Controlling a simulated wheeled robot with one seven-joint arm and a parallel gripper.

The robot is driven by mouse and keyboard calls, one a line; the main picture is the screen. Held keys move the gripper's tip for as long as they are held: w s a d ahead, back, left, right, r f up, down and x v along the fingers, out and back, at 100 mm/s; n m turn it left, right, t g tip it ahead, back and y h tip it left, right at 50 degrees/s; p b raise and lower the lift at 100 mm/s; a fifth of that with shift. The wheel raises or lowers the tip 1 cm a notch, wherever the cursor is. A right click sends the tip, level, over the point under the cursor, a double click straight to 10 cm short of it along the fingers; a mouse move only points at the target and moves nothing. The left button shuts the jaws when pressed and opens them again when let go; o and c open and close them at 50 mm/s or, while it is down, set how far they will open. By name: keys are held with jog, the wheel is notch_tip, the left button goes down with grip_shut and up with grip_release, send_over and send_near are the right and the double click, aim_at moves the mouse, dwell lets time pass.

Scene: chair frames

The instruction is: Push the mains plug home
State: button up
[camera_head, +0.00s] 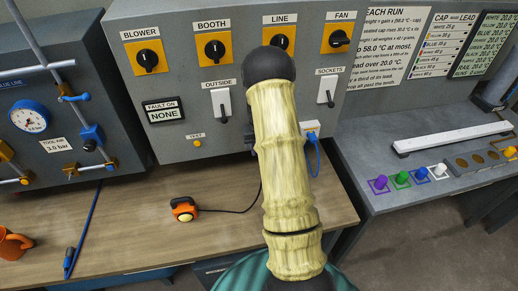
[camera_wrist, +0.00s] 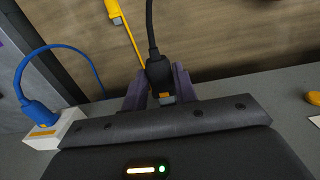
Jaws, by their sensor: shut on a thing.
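A black mains plug (camera_wrist: 159,73) with an orange mark and a black cord sits between the purple fingers of my gripper (camera_wrist: 161,86) in the wrist view. The gripper is shut on it, close to the grey panel face. In the head view my arm covers the plug and most of the gripper. A white socket box (camera_head: 311,127) with a blue plug in it shows right of my arm; the wrist view shows this box (camera_wrist: 58,130) and the blue plug (camera_wrist: 40,112) at left, apart from my gripper.
An orange lamp (camera_head: 184,209) stands on the wooden bench (camera_head: 130,220), its black cord running toward my arm. A yellow item (camera_wrist: 116,12) lies at the top of the wrist view. The grey panel (camera_head: 185,95) carries switches. A blue cable (camera_head: 314,150) hangs beside my arm.

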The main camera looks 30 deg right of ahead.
jog(key=shift+w+d, duration=0.2)
jog(key=shift+w, duration=0.4)
jog(key=shift+w+d, duration=0.15)
jog(key=shift+w, duration=0.4)
jog(key=o, duration=1.1)
jog(key=shift+c, duration=0.2)
notch_tip(320, 180, up, 18)
jog(key=b, duration=0.6)
jog(key=shift+f, duration=0.25)
